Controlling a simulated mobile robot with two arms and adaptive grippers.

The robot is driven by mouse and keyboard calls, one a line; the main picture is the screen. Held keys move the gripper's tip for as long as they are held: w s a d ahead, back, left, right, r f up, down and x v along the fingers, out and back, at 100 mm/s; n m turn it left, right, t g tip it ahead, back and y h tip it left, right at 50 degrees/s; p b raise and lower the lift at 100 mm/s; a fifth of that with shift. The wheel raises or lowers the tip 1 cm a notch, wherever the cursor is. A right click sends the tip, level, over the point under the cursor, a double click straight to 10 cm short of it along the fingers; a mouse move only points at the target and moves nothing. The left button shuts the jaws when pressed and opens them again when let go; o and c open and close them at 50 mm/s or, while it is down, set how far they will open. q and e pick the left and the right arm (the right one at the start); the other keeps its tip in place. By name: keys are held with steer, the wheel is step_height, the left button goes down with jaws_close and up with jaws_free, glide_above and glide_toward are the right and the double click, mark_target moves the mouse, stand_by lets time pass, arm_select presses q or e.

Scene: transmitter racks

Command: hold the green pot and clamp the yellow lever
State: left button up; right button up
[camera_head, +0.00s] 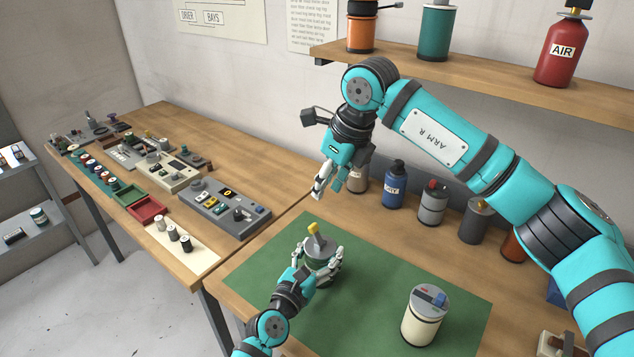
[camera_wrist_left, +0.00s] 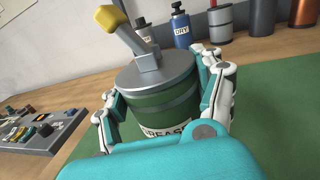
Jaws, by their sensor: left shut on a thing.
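The green pot (camera_wrist_left: 158,98) stands upright on the green mat (camera_head: 375,300), with a grey lid and a partly hidden label. My left gripper (camera_head: 322,267) is shut around its sides; both fingers also show in the left wrist view (camera_wrist_left: 165,100). The yellow lever (camera_head: 313,229) rises tilted from the lid on a grey stem, and its yellow tip also shows in the left wrist view (camera_wrist_left: 111,17). My right gripper (camera_head: 325,188) hangs above and behind the pot, apart from the lever. Its fingers point down; their gap is too small to judge.
A cream canister (camera_head: 423,315) stands on the mat to the right. Several bottles, including a blue one (camera_head: 394,184), line the wall behind. A shelf (camera_head: 470,75) holds more containers, including a red AIR bottle (camera_head: 563,50). Control panels (camera_head: 225,207) cover the left table.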

mark_target(313, 225)
steer(key=shift+o, duration=1)
steer(key=f, duration=0.1)
steer(key=d+f, duration=0.1)
steer(key=f, duration=0.1)
steer(key=shift+s+t+y, duration=0.2)
steer(key=shift+t+y, duration=0.1)
steer(key=x, duration=1.1)
steer(key=shift+a, duration=0.1)
jaws_close()
